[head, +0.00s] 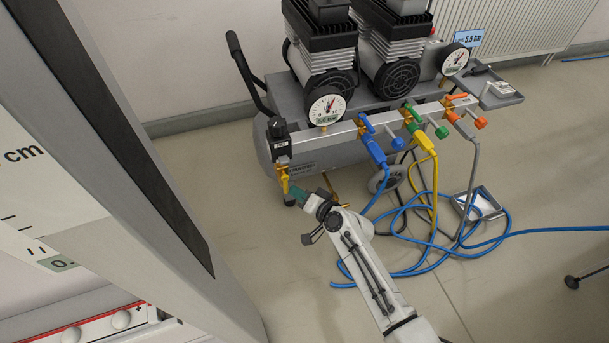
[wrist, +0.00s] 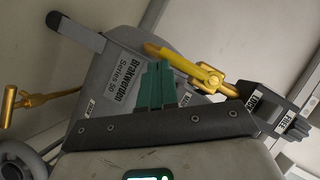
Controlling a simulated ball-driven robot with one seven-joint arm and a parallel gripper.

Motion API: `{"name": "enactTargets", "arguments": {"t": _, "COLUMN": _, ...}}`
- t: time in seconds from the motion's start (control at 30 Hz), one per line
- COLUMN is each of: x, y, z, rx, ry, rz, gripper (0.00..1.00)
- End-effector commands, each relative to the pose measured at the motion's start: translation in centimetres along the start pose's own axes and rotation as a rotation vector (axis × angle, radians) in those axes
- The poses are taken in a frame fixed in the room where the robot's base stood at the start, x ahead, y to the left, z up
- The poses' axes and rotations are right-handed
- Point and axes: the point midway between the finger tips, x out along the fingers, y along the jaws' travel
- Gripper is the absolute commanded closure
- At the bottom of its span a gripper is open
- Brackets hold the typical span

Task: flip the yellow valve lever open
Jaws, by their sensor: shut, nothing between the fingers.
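The yellow valve lever (head: 284,184) hangs below the left end of the compressor's manifold, under a black block (head: 280,138). In the wrist view the lever (wrist: 182,63) runs slantwise from upper left to a brass fitting (wrist: 209,79). My gripper (head: 298,192) is shut and empty, its green fingers just right of the lever's lower end in the head view. In the wrist view the fingertips (wrist: 158,68) lie close beside the lever's shaft. I cannot tell whether they touch it.
The grey compressor (head: 320,155) stands behind the lever. Several coloured valves line its manifold, and blue hoses (head: 400,270) loop on the floor to the right. A black block with labels (wrist: 280,105) sits right of the lever. A grey post (head: 130,150) fills the left.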

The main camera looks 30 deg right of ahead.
Motion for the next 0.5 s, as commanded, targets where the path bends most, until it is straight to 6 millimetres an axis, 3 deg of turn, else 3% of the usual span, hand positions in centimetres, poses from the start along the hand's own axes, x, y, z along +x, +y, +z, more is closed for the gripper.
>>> {"name": "enactTargets", "arguments": {"t": 0.17, "x": -2.1, "y": -0.1, "z": -0.1, "rx": 0.002, "ry": 0.001, "rz": 0.002, "gripper": 1.00}}
{"name": "enactTargets", "arguments": {"t": 0.5, "x": -8.5, "y": -0.1, "z": -0.2, "rx": 0.001, "ry": 0.003, "rz": 0.003, "gripper": 1.00}}
